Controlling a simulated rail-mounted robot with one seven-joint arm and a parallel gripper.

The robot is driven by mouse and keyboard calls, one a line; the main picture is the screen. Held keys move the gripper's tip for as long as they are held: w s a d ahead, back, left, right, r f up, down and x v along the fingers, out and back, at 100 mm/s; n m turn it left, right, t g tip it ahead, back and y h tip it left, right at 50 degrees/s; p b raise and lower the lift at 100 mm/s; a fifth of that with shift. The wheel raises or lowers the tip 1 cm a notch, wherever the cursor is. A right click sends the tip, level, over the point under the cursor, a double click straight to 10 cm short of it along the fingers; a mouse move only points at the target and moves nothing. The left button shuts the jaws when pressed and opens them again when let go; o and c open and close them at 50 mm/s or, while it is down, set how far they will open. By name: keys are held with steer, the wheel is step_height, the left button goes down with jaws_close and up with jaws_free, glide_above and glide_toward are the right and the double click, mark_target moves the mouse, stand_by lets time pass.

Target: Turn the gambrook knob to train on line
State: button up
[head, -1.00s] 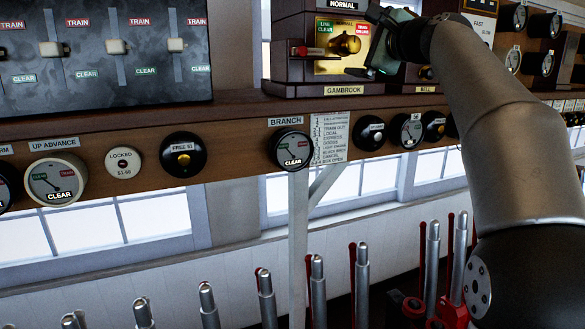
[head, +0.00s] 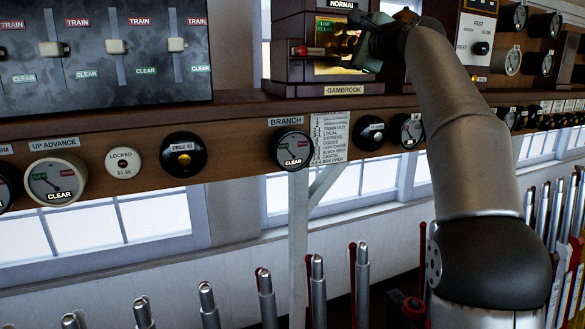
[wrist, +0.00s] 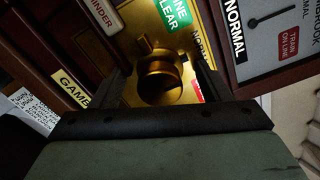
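The brass gambrook knob (wrist: 160,82) stands on a brass plate (wrist: 128,45) in the wrist view. A small lug sticks out from it toward the upper left. The green line clear label (wrist: 172,18) is above it, and a red label (wrist: 196,92) is partly hidden behind the right finger. My gripper (wrist: 163,84) is open, with one finger on each side of the knob and gaps showing. In the head view my gripper (head: 358,46) is in front of the gambrook box (head: 292,70) and largely hides the knob.
A red plunger (head: 300,51) is on the box left of the plate. The brown shelf (head: 240,108) runs below, with the branch dial (head: 292,149) under it. Several levers stand lower down.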

steer(key=c, duration=0.9)
steer(key=m, duration=0.4)
steer(key=m, duration=0.4)
